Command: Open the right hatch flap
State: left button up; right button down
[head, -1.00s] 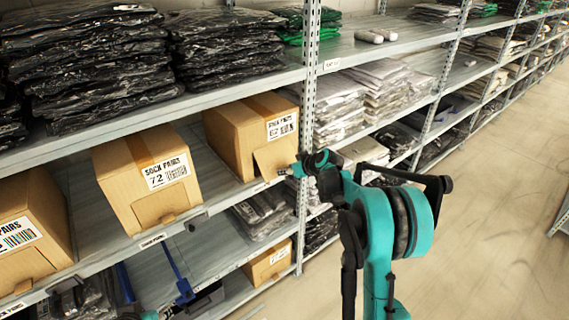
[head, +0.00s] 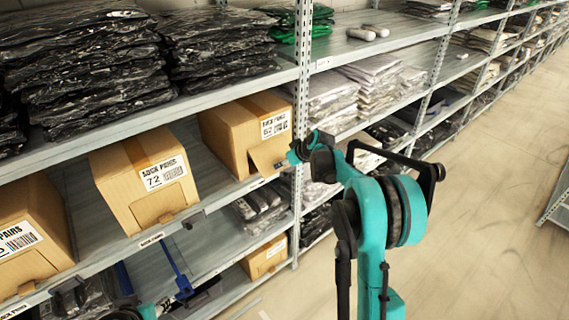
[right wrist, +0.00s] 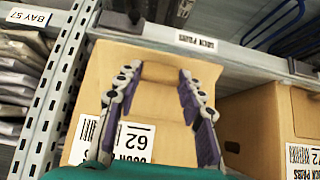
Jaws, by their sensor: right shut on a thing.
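The right box (head: 243,132) is brown cardboard with a white label reading 62, on the middle shelf beside the upright post. Its flap (head: 267,155) stands out from the lower front, with a dark opening beside it. My right gripper (head: 296,156) is at the flap's outer edge.
The box labelled 72 (head: 145,182) stands to the left, another box (head: 28,235) further left. The metal upright (head: 301,95) is close beside my right gripper. Black bagged clothes (head: 80,70) fill the shelf above. A blue frame (head: 178,272) is below. The aisle floor (head: 490,210) is clear.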

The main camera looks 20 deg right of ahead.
jog(key=c, duration=0.9)
grip_release()
jog(key=shift+w+r, duration=0.15)
jog(key=shift+a, duration=0.1)
jog(key=v, duration=1.2)
jog(key=shift+a, duration=0.1)
